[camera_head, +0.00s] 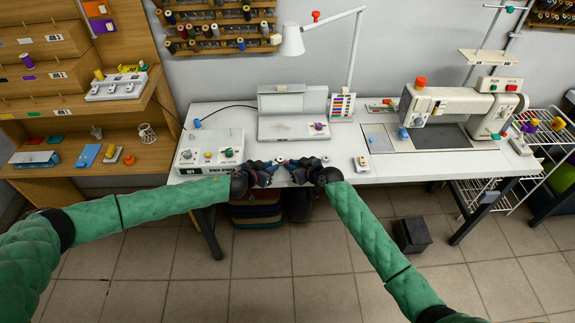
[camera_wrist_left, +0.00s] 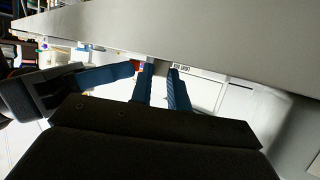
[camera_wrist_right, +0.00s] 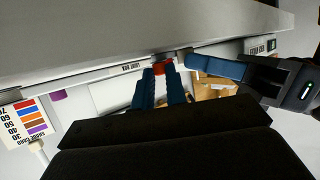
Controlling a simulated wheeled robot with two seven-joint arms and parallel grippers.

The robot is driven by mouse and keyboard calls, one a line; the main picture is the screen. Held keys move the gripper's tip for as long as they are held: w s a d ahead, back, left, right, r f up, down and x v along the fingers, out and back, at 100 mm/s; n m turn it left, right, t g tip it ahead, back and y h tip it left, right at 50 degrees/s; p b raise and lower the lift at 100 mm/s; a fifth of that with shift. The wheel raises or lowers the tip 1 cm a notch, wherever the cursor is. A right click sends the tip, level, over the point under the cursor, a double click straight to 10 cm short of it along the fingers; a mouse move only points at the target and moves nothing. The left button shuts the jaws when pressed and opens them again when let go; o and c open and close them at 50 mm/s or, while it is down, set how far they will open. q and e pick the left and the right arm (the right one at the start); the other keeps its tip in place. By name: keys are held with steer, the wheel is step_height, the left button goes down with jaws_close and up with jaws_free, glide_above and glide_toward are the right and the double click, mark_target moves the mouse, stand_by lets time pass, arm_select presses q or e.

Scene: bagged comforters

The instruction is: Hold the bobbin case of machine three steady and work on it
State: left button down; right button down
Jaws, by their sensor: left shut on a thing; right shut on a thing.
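My left gripper (camera_head: 270,168) and right gripper (camera_head: 298,165) meet close together at the front edge of the white table (camera_head: 350,178). In the left wrist view, the left gripper's blue fingers (camera_wrist_left: 160,72) are shut on a small grey piece (camera_wrist_left: 151,61), which looks like the bobbin case. It is mostly hidden by the fingers. In the right wrist view, the right gripper's fingers (camera_wrist_right: 161,75) are shut on a small red piece (camera_wrist_right: 160,68), close beside the grey one. I cannot tell whether the two pieces touch. Both are too small to make out in the head view.
A white sewing machine (camera_head: 455,103) stands on the table's right side. A control box (camera_head: 210,152) is left of my grippers, and an open light box (camera_head: 292,128) lies behind them. A small white device (camera_head: 361,163) is to their right. A dark box (camera_head: 412,235) is on the floor.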

steer(key=shift+t, duration=0.3)
steer(key=c, duration=0.9)
jaws_free()
steer(key=shift+m, duration=0.3)
steer(key=shift+s, duration=0.15)
steer(key=shift+v, duration=2.9)
steer(key=shift+r, duration=0.1)
arm_select(q)
steer(key=shift+c, duration=2.1)
jaws_free()
steer(key=shift+s+a+r, duration=0.1)
arm_select(e)
steer(key=shift+r, duration=0.1)
arm_select(q)
steer(key=shift+r+p+v, duration=0.2)
steer(key=shift+p+v, duration=0.6)
steer(key=shift+v, duration=0.5)
steer(key=shift+r+p+v, duration=0.2)
steer(key=shift+p+v, duration=0.6)
steer(key=shift+v, duration=0.5)
arm_select(e)
steer(key=shift+r, duration=1.45)
arm_select(q)
steer(key=shift+f, duration=0.1)
